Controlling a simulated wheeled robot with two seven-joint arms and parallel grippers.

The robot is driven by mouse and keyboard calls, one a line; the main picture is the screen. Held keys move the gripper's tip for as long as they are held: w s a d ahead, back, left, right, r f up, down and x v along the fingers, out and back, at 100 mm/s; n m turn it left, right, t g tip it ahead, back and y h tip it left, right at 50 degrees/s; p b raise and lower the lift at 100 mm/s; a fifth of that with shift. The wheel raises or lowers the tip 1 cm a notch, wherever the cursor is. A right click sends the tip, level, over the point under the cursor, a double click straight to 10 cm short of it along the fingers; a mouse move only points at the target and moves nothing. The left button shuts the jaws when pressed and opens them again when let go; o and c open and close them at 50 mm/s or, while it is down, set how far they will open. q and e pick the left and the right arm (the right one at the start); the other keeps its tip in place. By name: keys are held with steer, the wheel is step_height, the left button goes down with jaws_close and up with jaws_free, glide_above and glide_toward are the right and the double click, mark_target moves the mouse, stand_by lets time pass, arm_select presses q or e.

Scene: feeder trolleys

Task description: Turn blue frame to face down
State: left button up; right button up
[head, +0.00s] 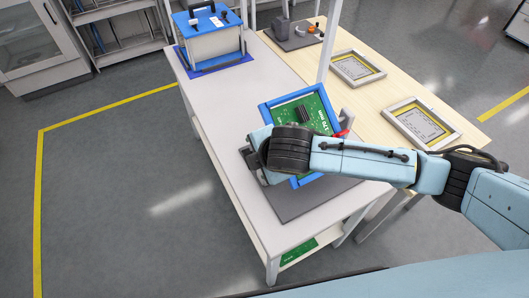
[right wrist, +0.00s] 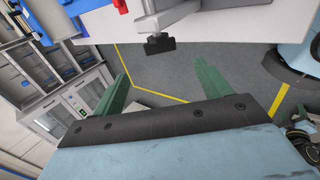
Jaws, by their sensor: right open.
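The blue frame (head: 289,97) holds a green circuit board (head: 316,113) with a black component and white print. It sits tilted above a dark grey base plate (head: 301,203) on the white table, with the board's printed side toward the head camera. My right arm crosses in front of it and hides its lower middle. My right gripper (right wrist: 160,85) is open, with two green fingers apart and only floor showing between them. Its fingertips are hidden in the head view. A grey clamp-like part (right wrist: 160,42) shows just beyond the fingers in the right wrist view. My left gripper is not in view.
A blue-and-white box (head: 212,42) stands at the table's far end. A red part (head: 343,133) sits beside the frame. Two grey-framed panels (head: 357,67) (head: 421,122) lie on the wooden table to the right. The white table's middle (head: 222,105) is clear.

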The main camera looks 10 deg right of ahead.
steer(key=shift+v, duration=2.15)
steer(key=shift+c, duration=0.3)
